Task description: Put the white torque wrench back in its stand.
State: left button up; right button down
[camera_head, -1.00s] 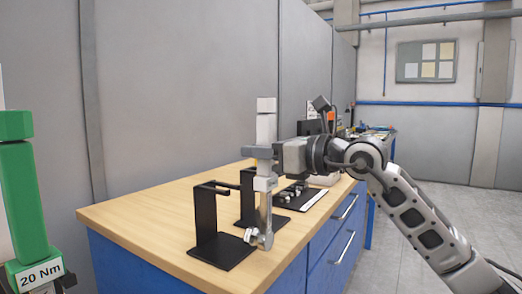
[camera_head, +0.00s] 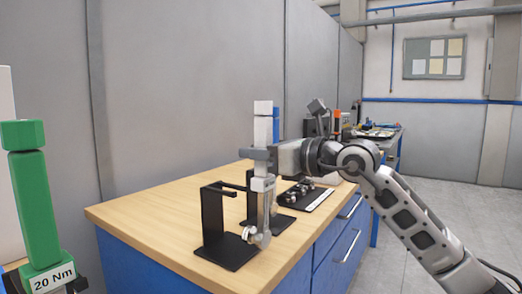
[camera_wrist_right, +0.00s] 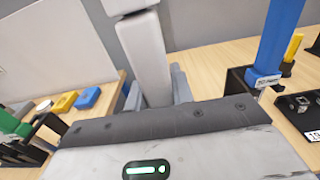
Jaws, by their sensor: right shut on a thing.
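The white torque wrench (camera_head: 263,112) is upright in my right gripper (camera_head: 259,153), which is shut on its handle. Its metal head hangs low by the front edge of a black stand (camera_head: 212,215) on the wooden bench; I cannot tell whether they touch. That stand is empty, an upright plate with a top arm and a flat base. In the right wrist view the white handle (camera_wrist_right: 147,55) rises between grey fingers. My left gripper is not in view.
A blue wrench (camera_wrist_right: 276,45) stands in another black stand (camera_wrist_right: 243,83) behind the white one. A green wrench (camera_head: 34,200) marked 20 Nm is at the near left. A dark tray of metal parts (camera_head: 308,194) lies further back. The bench (camera_head: 140,215) is clear at its left.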

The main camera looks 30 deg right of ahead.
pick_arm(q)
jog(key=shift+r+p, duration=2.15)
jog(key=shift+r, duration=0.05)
pick_arm(e)
jog(key=x, duration=0.8)
jog(key=shift+r, duration=0.5)
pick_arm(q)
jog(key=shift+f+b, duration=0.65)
pick_arm(e)
jog(key=shift+s+f, duration=0.1)
jog(key=shift+f, duration=0.85)
dwell(0.4)
jog(key=c, duration=1.1)
grip_release()
pick_arm(q)
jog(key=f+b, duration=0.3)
jog(key=b, duration=0.1)
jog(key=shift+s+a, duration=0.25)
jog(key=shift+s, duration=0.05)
pick_arm(e)
jog(key=v, duration=1.6)
jog(key=shift+f, duration=0.25)
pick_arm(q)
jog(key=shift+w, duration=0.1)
